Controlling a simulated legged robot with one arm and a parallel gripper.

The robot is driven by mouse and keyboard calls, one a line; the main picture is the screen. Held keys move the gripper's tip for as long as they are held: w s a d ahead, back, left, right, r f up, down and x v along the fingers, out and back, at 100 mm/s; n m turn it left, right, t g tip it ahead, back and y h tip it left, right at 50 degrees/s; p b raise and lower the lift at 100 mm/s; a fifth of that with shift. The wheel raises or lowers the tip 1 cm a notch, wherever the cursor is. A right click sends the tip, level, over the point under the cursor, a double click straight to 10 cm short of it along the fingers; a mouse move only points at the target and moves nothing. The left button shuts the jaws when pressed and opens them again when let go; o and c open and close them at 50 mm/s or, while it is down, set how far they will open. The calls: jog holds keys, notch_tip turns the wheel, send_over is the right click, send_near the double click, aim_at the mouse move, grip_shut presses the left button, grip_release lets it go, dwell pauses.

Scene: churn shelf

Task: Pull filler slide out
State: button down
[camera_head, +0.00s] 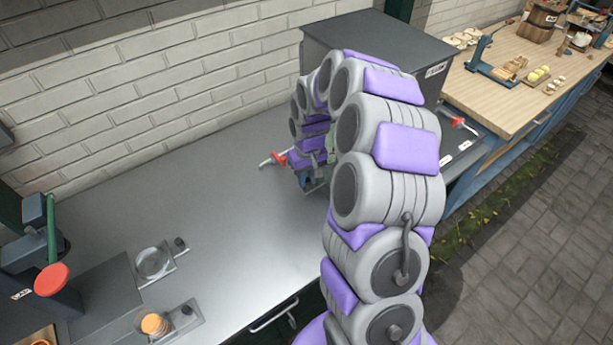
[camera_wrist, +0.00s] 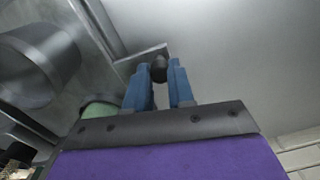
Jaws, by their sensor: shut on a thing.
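In the wrist view, my gripper (camera_wrist: 159,80) has its two blue fingers shut on a round black knob (camera_wrist: 159,66). The knob sits at the end of a flat grey plate (camera_wrist: 138,60), which looks like the filler slide. The plate runs beside a metal housing with a large grey cylinder (camera_wrist: 40,60) at the left. In the head view, my gripper (camera_head: 304,180) is low over the metal bench, at the left side of the dark box-shaped machine (camera_head: 385,42).
A red-handled lever (camera_head: 278,159) is close to my gripper. Two small plates with black knobs, one holding an orange stack (camera_head: 154,324), lie at the lower left near a press with a red knob (camera_head: 52,279).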

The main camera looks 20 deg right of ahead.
jog(key=shift+a, duration=0.1)
jog(key=s+a+p, duration=0.2)
jog(key=a, duration=1.1)
jog(key=shift+s+a, duration=0.15)
jog(key=shift+s, duration=0.1)
jog(key=c, duration=1)
grip_release()
jog(key=r, duration=0.5)
jog(key=r+p, duration=0.1)
jog(key=r, duration=0.5)
jog(key=r+p, duration=0.1)
jog(key=r, duration=0.5)
jog(key=shift+d+r, duration=0.15)
jog(key=shift+d, duration=0.15)
